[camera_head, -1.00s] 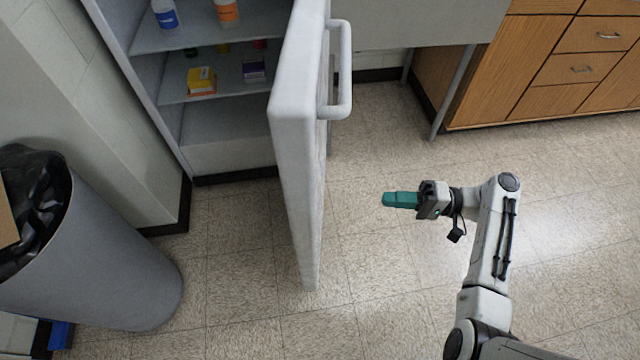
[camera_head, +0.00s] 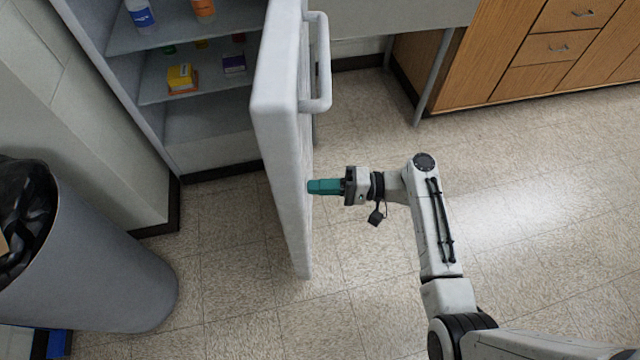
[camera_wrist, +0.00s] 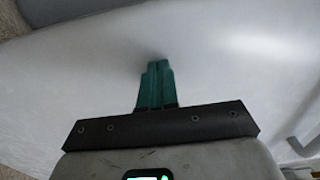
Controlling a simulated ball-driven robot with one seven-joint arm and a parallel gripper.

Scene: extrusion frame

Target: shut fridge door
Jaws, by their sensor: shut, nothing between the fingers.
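The fridge door (camera_head: 280,150) stands wide open, seen nearly edge-on in the head view, with its handle (camera_head: 326,65) on the right face. The fridge interior (camera_head: 215,125) is exposed to the left of the door. My gripper (camera_head: 312,187) has its teal fingers together and empty, pointing left at the door's outer face, below the handle. The fingertips are at or very near the surface. In the wrist view the door face (camera_wrist: 230,60) fills most of the picture, and the shut fingers (camera_wrist: 157,70) point at it; contact itself is hard to confirm.
A grey trash bin (camera_head: 95,265) with a black bag stands at the lower left. Bottles and small boxes (camera_head: 182,78) sit on the fridge shelves. Wooden cabinets (camera_head: 520,60) are at the back right. Floor (camera_head: 225,240) between bin and door is clear.

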